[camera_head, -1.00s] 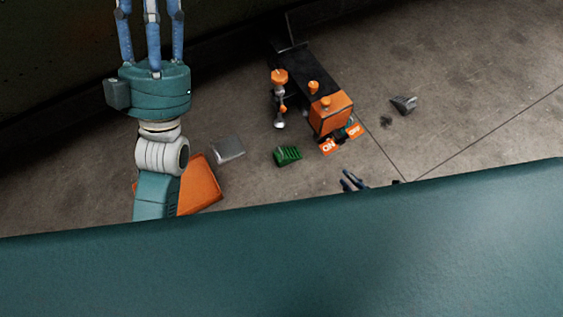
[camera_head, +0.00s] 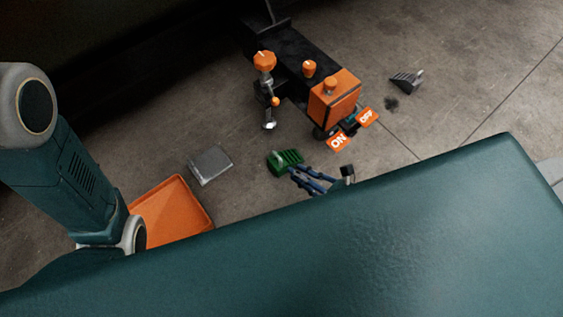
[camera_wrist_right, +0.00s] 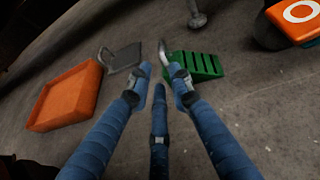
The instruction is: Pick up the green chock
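The green chock (camera_head: 284,160) is a ridged wedge on the concrete floor, left of the orange and black equipment. It also shows in the right wrist view (camera_wrist_right: 200,66), just beyond and to the right of my fingertips. My right gripper (camera_head: 296,175) has blue fingers spread apart with nothing between them. In the head view its fingertips are right at the chock's near lower-right edge; I cannot tell whether they touch. In the right wrist view my right gripper (camera_wrist_right: 159,74) shows three fingers, with the right one overlapping the chock's left edge. My left gripper is out of view.
An orange tray (camera_head: 172,207) and a grey flat block (camera_head: 210,164) lie left of the chock. The orange and black equipment (camera_head: 335,97) with ON and OFF tags stands right of it. A grey chock (camera_head: 406,82) lies farther right on open floor.

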